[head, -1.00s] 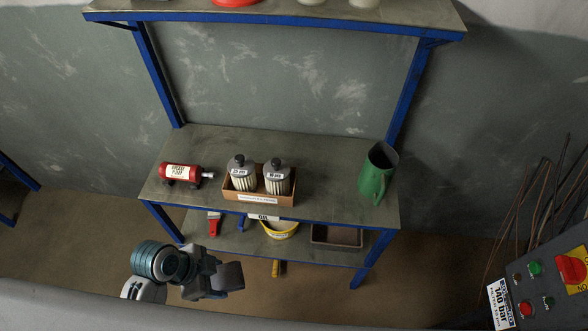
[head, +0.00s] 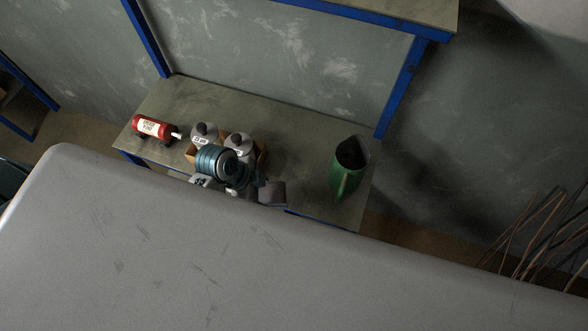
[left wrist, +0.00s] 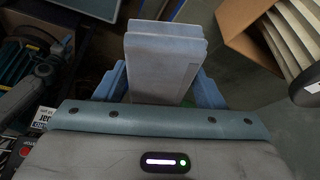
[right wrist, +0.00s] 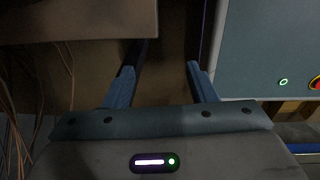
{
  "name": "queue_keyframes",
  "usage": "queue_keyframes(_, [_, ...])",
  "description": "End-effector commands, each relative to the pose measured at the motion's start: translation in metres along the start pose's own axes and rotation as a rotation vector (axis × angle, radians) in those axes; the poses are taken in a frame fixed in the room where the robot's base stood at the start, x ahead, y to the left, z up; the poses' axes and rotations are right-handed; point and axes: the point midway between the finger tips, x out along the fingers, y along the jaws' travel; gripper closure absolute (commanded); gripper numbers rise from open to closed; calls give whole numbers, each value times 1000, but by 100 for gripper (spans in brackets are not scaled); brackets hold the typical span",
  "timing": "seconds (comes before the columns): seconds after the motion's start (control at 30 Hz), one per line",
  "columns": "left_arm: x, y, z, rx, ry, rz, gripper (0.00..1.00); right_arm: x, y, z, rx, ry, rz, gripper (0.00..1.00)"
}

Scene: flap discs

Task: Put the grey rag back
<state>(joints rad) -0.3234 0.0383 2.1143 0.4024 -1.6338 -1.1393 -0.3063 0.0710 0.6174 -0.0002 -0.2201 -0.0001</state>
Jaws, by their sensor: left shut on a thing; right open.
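In the head view my left gripper (head: 256,190) is over the front edge of the workbench (head: 305,200), in front of the bottle box. It is shut on the grey rag (head: 273,193). In the left wrist view the rag (left wrist: 163,60) looks like a pale, folded block between both fingers of the left gripper (left wrist: 163,85). My right gripper (right wrist: 160,70) shows only in the right wrist view. Its fingers are apart with nothing between them.
Thin rods (head: 530,235) stand at the right. In the right wrist view a grey-blue cabinet (right wrist: 265,45) is near the right finger.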

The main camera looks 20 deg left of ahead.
Motion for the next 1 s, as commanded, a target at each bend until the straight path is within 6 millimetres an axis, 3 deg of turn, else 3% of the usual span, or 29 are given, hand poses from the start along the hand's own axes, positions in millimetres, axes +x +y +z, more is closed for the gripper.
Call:
queue_keyframes(0.03, [1, -11, -14, -3, 6, -1, 55, -9, 3, -3, -1, 3, 2, 49])
queue_keyframes(0.2, [18, -40, -44, -1, 4, 0, 55, -22, 9, -10, -3, 10, 8, 49])
queue_keyframes(0.4, [34, -64, -66, -1, 2, 0, 55, -31, 14, -12, -4, 12, 12, 49])
queue_keyframes(0.57, [41, -69, -69, -1, -2, 2, 55, -34, 15, -12, -5, 11, 13, 49])
queue_keyframes(0.8, [68, -69, -58, -1, -1, 2, 55, -46, 15, -12, -4, 10, 12, 49])
queue_keyframes(1.0, [72, -69, -56, -1, 0, 0, 55, -45, 10, -12, -2, 10, 7, 49])
